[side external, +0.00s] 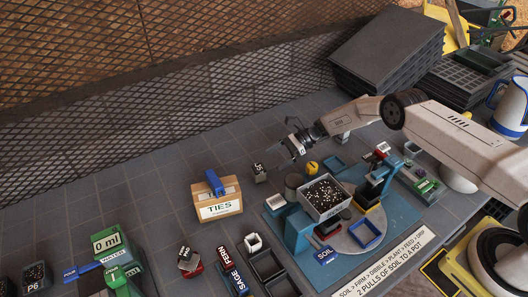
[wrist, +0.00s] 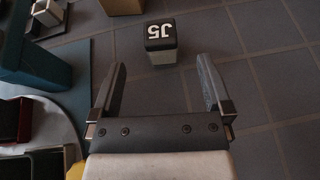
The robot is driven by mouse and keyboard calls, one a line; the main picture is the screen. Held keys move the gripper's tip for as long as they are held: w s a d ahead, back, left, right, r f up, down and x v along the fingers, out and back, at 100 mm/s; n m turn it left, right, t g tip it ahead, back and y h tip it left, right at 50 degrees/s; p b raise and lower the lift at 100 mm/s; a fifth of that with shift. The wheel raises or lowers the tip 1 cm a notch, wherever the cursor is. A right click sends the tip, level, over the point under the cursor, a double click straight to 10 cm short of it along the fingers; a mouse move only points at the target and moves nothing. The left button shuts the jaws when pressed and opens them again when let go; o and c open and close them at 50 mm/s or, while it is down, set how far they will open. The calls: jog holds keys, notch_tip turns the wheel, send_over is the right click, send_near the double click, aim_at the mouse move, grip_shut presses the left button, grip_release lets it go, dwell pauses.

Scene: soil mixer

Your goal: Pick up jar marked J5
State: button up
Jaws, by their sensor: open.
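The jar marked J5 (wrist: 161,42) is a small grey block-like jar with a dark top and white "J5" lettering, upright on the tiled surface. In the wrist view it lies ahead of my gripper (wrist: 162,84), roughly between the lines of the two fingers but beyond their tips. The jar also shows in the side view (side external: 259,173), standing alone. There my gripper (side external: 290,151) is in the air to the right of the jar. The fingers are apart with nothing between them.
The blue station board (side external: 395,240) with the soil bin (side external: 325,197) stands to the right of the jar in the side view. A TIES box (side external: 217,203) stands to its lower left. The tiles around the jar are clear.

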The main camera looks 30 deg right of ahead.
aim_at(259, 167)
jog(key=shift+x, duration=3.55)
jog(key=shift+r, duration=0.1)
grip_shut()
jog(key=shift+r, duration=0.25)
jog(key=shift+r, duration=4.7)
